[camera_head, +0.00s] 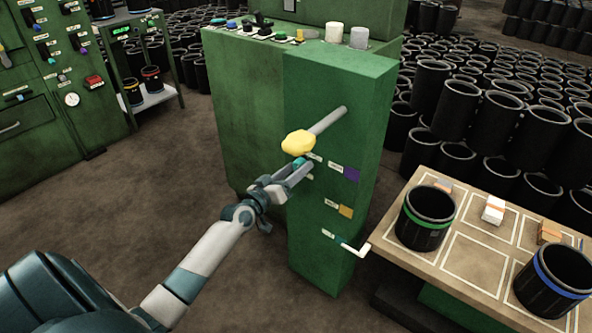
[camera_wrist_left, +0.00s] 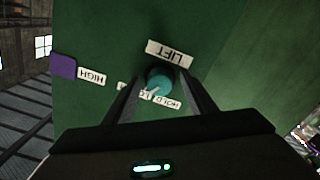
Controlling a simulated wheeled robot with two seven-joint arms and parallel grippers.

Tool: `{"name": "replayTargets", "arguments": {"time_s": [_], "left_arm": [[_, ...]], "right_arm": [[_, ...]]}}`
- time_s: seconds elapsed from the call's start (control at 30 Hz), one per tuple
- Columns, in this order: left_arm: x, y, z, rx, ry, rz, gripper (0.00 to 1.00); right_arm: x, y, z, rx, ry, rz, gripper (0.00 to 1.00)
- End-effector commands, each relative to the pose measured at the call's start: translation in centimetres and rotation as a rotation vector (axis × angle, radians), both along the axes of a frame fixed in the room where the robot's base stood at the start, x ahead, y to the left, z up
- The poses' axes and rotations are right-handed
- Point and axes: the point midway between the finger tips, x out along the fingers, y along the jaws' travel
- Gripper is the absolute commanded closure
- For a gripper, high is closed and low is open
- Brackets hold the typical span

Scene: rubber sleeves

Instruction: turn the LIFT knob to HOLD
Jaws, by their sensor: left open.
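The LIFT knob (camera_head: 299,162) is a small teal knob on the front of the green cabinet (camera_head: 340,95). In the left wrist view the teal knob (camera_wrist_left: 159,80) sits by an upside-down LIFT label (camera_wrist_left: 169,54). A HOLD label (camera_wrist_left: 168,102), also upside down, lies just below and right of it there. The knob's pale pointer mark slants toward the lower left in that view; other small labels there are partly hidden. My left gripper (camera_head: 291,177) is open, its fingers (camera_wrist_left: 160,88) on either side of the knob; I cannot tell whether they touch it. My right gripper is out of view.
A lever with a yellow ball (camera_head: 298,142) juts out just above the left gripper. A table (camera_head: 470,262) with black sleeves stands at right.

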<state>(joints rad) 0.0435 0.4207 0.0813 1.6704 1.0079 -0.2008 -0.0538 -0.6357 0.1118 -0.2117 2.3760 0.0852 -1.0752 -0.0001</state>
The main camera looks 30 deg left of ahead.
Motion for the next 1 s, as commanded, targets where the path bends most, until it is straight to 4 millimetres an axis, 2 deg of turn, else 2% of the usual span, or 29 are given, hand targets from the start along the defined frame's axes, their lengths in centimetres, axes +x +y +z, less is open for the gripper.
{"name": "replayTargets", "arguments": {"time_s": [0.3,0.33,0.4,0.5,1.0], "left_arm": [[0.15,-0.03,-0.01,0.0,0.001,0.0,0.49],[0.14,-0.03,-0.01,0.0,0.001,0.0,0.54],[0.14,-0.03,-0.01,0.0,0.0,0.0,0.71],[0.13,-0.01,-0.01,0.0,0.0,0.0,0.9],[0.13,-0.04,0.06,-0.078,0.006,-0.001,0.9]], "right_arm": [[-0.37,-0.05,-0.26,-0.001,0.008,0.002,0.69],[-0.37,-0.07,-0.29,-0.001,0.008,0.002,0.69],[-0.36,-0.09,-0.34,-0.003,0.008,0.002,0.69],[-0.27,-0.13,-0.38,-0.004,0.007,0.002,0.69],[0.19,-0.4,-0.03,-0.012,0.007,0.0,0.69]]}}
